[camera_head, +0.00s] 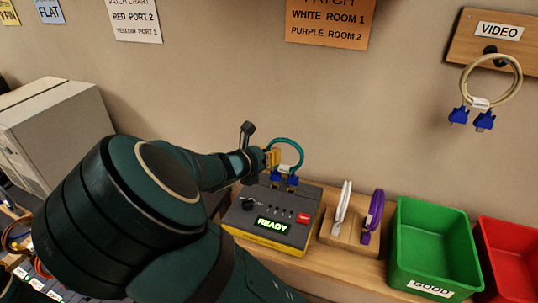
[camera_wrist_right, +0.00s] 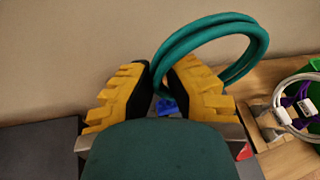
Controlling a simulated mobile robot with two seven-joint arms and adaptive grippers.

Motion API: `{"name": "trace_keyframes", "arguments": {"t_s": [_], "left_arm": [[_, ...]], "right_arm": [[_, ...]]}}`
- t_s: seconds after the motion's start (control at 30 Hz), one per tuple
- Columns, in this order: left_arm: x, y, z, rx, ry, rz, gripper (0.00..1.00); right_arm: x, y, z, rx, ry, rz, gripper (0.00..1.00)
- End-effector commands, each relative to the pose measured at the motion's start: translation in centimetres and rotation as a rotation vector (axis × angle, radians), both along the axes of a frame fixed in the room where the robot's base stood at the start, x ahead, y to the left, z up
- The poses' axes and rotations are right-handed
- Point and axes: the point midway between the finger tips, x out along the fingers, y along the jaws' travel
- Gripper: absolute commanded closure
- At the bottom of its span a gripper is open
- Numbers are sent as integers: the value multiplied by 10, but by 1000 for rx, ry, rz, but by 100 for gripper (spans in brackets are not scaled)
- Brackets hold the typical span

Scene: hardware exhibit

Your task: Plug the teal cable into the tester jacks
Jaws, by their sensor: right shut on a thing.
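The teal cable (camera_head: 290,143) is a short loop with two blue plugs (camera_head: 283,180) pointing down. My right gripper (camera_head: 271,158) is shut on the cable above the plugs, at the left side of the loop. The loop also shows in the right wrist view (camera_wrist_right: 216,34), rising beside the yellow-padded fingers, with some blue plug (camera_wrist_right: 167,106) behind them. The tester (camera_head: 268,215) is a dark box with a yellow base and a lit READY display. The plugs are at its back edge; I cannot tell whether they sit in the jacks. My left gripper is not in view.
A wooden holder (camera_head: 345,240) with a white cable (camera_head: 343,202) and a purple cable (camera_head: 373,213) stands right of the tester. A green bin (camera_head: 432,222) and a red bin (camera_head: 507,260) stand farther right. A beige cable (camera_head: 518,75) hangs under the VIDEO sign.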

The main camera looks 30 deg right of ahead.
Motion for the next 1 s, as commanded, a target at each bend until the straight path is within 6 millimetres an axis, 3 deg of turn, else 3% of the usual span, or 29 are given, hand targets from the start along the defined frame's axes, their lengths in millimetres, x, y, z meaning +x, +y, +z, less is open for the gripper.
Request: {"name": "trace_keyframes", "arguments": {"t_s": [1.0], "left_arm": [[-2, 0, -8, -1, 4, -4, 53]], "right_arm": [[0, 0, -4, 4, -37, -11, 100]]}}
